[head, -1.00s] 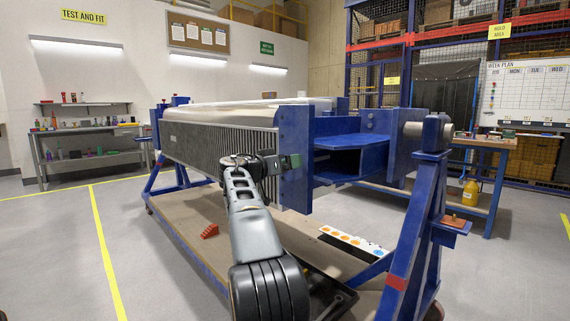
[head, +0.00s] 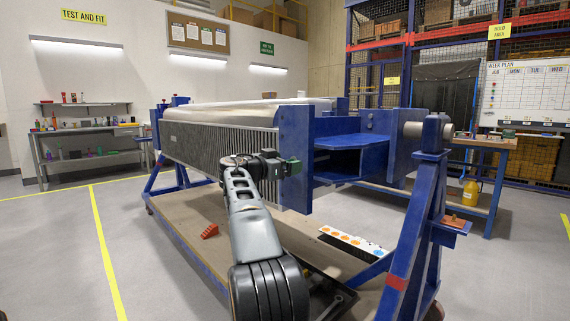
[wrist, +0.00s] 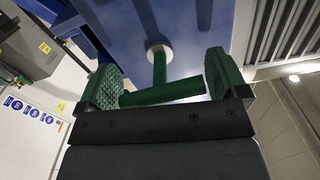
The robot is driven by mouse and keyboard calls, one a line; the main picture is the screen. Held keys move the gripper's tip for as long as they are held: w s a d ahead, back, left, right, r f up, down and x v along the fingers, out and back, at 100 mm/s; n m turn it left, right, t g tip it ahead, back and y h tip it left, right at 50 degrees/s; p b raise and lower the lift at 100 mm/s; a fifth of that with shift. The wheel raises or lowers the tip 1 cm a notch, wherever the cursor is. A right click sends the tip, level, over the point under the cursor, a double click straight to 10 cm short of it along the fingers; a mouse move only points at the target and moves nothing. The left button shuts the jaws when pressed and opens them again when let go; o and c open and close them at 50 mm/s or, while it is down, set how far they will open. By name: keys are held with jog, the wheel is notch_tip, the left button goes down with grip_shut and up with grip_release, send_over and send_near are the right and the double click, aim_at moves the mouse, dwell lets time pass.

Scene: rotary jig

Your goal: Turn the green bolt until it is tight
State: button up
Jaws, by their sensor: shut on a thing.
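The green bolt (wrist: 160,72) has a T-shaped handle, and its shank runs into a pale round collar (wrist: 159,48) on the blue plate of the jig (wrist: 190,20). My gripper (wrist: 163,82) has green ribbed pads and is shut on the bolt's crossbar, one pad at each end. The crossbar lies slightly tilted in the wrist view. In the head view my gripper (head: 290,168) is at the front face of the blue end plate (head: 296,135), and the bolt is hidden or too small to make out there.
The ribbed grey block (head: 215,146) hangs in the blue jig frame, left of the end plate. A wooden deck (head: 190,220) below carries a small red part (head: 209,231). A blue upright (head: 415,220) stands to the right. Open floor lies on the left.

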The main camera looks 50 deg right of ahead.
jog(key=o, duration=0.6)
jog(key=shift+f, duration=0.1)
jog(key=shift+w+a, duration=0.1)
jog(key=shift+a, duration=0.35)
jog(key=a+p, duration=0.1)
jog(key=a, duration=1.2)
jog(key=shift+w+p, duration=0.35)
jog(key=shift+w, duration=0.1)
jog(key=shift+d, duration=0.1)
